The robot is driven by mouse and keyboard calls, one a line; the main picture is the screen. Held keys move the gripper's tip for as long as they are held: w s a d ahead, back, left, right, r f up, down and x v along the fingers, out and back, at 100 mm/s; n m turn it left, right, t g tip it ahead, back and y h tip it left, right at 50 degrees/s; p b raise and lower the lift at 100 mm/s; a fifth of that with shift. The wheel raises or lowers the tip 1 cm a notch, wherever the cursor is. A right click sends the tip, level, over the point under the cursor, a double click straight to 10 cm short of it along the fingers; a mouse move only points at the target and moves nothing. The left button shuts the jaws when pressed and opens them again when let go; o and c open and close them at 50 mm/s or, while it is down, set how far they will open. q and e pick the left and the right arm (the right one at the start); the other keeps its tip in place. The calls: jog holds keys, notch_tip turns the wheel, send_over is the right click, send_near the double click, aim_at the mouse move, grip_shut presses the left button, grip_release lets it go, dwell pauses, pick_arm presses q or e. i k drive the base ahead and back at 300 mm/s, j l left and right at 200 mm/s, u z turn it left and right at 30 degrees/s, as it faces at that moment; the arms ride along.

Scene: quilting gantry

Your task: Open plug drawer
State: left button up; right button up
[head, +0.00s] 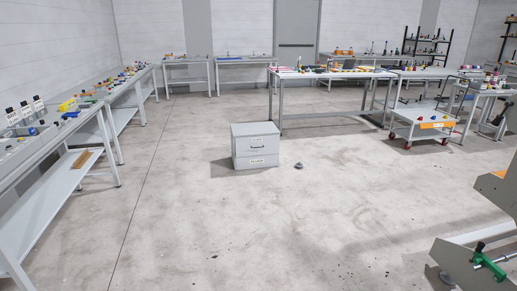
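A small light grey drawer cabinet (256,146) stands alone on the concrete floor near the middle of the head view. Its front carries a dark handle (257,148) and a white label (257,161) too small to read surely. The drawer front looks flush with the cabinet, so it appears closed. Neither of my grippers is in view.
Long workbenches (70,125) with small items line the left wall. More tables (330,75) stand at the back. A wheeled cart (420,124) is at the right, and grey machinery with a green clamp (488,264) at the lower right. The floor before the cabinet is mostly clear, with a small dark object (299,166) beside it.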

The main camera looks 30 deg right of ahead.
aim_at(261, 144)
jog(key=i+l+z, duration=0.3)
jog(key=i+l, duration=0.15)
jog(key=i+l+z, duration=0.3)
jog(key=i, duration=0.25)
jog(key=i+l+z, duration=0.15)
jog(key=i+z, duration=0.15)
jog(key=i, duration=0.25)
jog(key=i+z, duration=0.3)
jog(key=i, duration=2.9)
